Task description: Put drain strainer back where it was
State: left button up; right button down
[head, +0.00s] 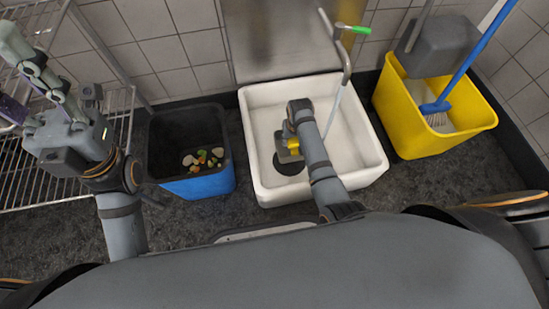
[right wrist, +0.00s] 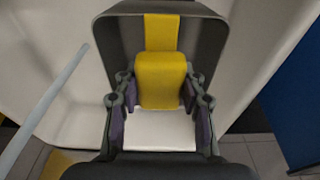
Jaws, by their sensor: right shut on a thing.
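The drain strainer (right wrist: 216,50) shows in the right wrist view as a dark grey piece with a yellow grip between my fingers. My right gripper (right wrist: 160,95) is shut on this yellow grip. In the head view, my right gripper (head: 290,136) is over the white sink (head: 257,182), and the yellow grip (head: 294,147) shows beside it. A dark round area (head: 290,165) lies just below the grip; my arm partly hides it, and I cannot tell whether it is the drain opening or the strainer. My left gripper (head: 28,88) is open and empty at the far left.
A blue and black bin (head: 205,184) with food scraps stands left of the sink. A yellow bucket (head: 402,122) with a blue-handled brush (head: 462,73) stands to the right. A tap (head: 345,62) rises behind the sink. A wire rack (head: 40,190) is at the left.

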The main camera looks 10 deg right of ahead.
aim_at(289, 153)
notch_tip(289, 153, down, 7)
jog(key=b, duration=0.4)
jog(key=shift+r+b, duration=0.2)
jog(key=shift+b, duration=0.2)
notch_tip(289, 153, down, 3)
jog(key=shift+d+f+b, duration=0.1)
jog(key=shift+b, duration=1.1)
jog(key=shift+f, duration=0.35)
jog(key=shift+r, duration=0.2)
jog(key=shift+f, duration=0.15)
jog(key=c, duration=0.8)
grip_release()
